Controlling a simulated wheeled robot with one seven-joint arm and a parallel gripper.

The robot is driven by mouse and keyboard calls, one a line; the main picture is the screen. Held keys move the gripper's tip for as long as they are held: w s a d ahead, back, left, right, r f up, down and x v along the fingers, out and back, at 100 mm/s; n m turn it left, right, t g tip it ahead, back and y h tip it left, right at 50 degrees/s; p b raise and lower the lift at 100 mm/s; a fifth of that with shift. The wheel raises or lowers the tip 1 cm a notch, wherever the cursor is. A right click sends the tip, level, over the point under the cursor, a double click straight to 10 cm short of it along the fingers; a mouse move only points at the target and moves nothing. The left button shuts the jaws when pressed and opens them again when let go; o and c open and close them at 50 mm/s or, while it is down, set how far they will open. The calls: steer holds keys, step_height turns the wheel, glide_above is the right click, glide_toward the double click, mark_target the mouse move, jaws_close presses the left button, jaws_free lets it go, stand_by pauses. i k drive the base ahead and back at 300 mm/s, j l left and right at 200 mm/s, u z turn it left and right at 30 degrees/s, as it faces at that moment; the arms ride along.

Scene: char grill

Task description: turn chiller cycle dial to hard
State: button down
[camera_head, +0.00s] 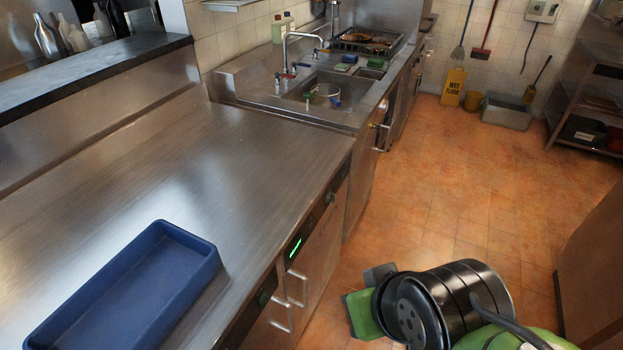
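The chiller is probably the steel under-counter unit (318,262) with bar handles, in the middle of the view. A dark control strip runs along its top front edge, with a lit green display (295,247). A small dark part (331,197) sits farther along the strip. I cannot make out a dial or its markings at this steep angle. My black and green arm is at the lower right, in front of the unit and apart from it. Green and dark grey parts at its left end may belong to my gripper (364,300). The fingers cannot be told apart.
A blue tray (205,259) lies on the steel counter (245,140). A sink (325,90) with a faucet is beyond it. The tiled floor (440,200) is clear up to a yellow wet-floor sign (452,86). A brown cabinet (592,270) stands at the right.

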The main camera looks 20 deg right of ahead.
mark_target(331, 197)
steer(key=i+l+u, duration=0.3)
steer(key=u, duration=0.15)
steer(key=i+l+u, duration=0.3)
steer(key=l+u, duration=0.2)
steer(key=j, duration=0.1)
